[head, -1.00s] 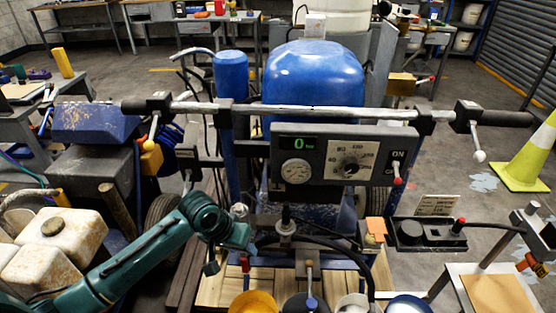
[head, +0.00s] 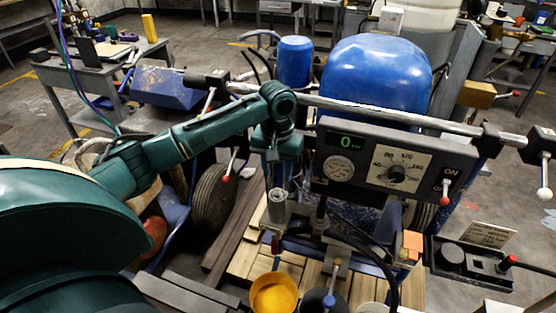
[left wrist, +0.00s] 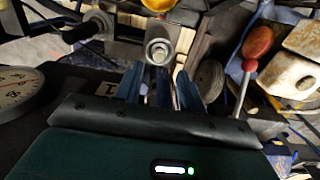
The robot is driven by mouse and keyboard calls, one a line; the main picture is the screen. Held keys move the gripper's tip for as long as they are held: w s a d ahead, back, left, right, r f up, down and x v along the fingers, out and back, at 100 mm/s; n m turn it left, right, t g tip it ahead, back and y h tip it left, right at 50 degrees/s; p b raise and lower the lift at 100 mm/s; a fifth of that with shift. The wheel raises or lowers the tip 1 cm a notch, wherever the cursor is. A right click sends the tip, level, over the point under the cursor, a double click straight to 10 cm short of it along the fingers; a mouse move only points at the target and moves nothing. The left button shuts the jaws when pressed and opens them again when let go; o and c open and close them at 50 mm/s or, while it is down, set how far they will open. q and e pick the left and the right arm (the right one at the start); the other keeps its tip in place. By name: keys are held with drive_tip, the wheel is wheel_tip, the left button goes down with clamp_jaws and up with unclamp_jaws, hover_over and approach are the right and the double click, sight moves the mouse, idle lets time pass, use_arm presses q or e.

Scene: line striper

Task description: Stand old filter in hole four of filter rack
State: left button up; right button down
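My left gripper (head: 279,178) points down in front of the striper, left of its gauge panel (head: 392,165). A small upright grey metal cylinder (head: 278,208) is just below its fingers. In the left wrist view the two bluish fingers (left wrist: 160,88) stand apart, with a gap between them. A round metal fitting (left wrist: 158,51) on a grey block lies beyond the fingertips, in line with the gap. I cannot tell whether this fitting or the cylinder is the old filter or its housing. I cannot make out the filter rack or its holes. My right gripper is out of view.
The striper's handlebar (head: 385,110) crosses behind my gripper. A red-knobbed lever (head: 228,165) stands close on its left. A yellow cup (head: 273,294) and dark hoses are in front and below. A side bench (head: 95,70) with small items stands at far left.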

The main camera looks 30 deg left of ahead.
sight(278, 189)
use_arm(q)
drive_tip(key=shift+f, duration=2.9)
drive_tip(key=shift+c, duration=0.6)
clamp_jaws()
